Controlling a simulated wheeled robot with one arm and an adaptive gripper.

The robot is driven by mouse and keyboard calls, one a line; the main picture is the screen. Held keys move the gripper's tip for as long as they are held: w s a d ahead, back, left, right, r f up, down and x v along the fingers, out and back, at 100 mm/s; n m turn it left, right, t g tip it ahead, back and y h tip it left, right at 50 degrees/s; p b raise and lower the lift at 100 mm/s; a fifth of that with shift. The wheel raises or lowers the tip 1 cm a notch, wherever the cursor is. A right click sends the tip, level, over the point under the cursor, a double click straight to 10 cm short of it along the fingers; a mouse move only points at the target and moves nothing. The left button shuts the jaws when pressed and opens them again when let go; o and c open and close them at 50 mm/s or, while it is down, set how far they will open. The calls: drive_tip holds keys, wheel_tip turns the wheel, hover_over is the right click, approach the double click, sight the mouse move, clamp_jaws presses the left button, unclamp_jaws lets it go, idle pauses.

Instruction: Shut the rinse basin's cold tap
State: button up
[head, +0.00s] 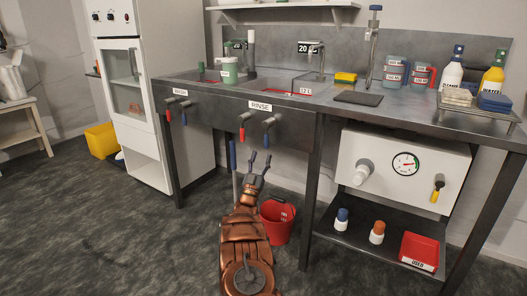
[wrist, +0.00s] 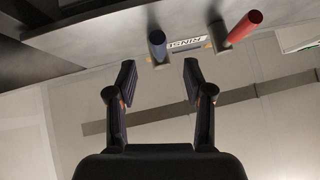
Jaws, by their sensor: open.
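The rinse basin (head: 300,88) is the right one of two sunk into the metal bench, with a RINSE label (head: 260,106) on its front. Below the label are a tap with a red handle (head: 242,134) and the cold tap with a blue handle (head: 266,140), both hanging down. In the wrist view the blue handle (wrist: 157,45) lies ahead, roughly centred between the fingers, with the red handle (wrist: 243,26) to its right. My gripper (head: 260,158) is open and empty, just below the blue handle in the head view. I see no contact.
Another red tap handle (head: 168,115) and blue tap handle (head: 184,117) hang at the left basin. A blue pole (head: 233,155) and a red bucket (head: 276,221) stand near my arm under the bench. A gauge panel (head: 390,190) is to the right. The floor at left is open.

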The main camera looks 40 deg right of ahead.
drive_tip(key=shift+v, duration=2.15)
